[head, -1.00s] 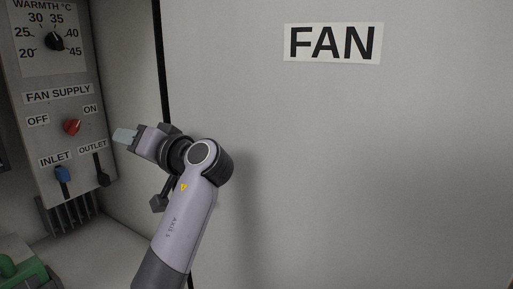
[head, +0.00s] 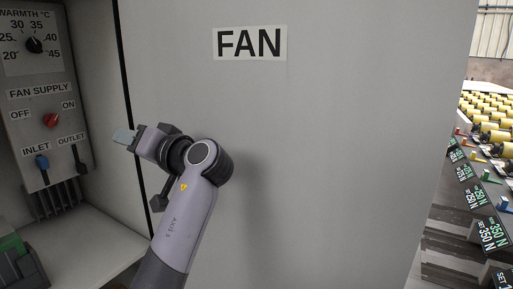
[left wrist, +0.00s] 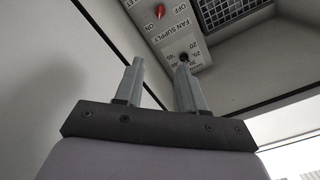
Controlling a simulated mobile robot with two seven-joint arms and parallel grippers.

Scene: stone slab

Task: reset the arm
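My left gripper (head: 126,136) is raised in front of the cabinet, at the left edge of the big grey FAN panel (head: 330,130). Its fingers point left, towards the control panel (head: 45,110). In the left wrist view the two fingers of the gripper (left wrist: 160,85) stand apart with nothing between them. The gripper appears to touch nothing. My right gripper is in neither view.
The control panel carries a warmth dial (head: 34,45), a red fan supply knob (head: 51,120), a blue inlet lever (head: 42,168) and a dark outlet lever (head: 78,158). A green object (head: 12,250) lies low left. Racks of yellow rollers (head: 488,125) stand beyond the panel at right.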

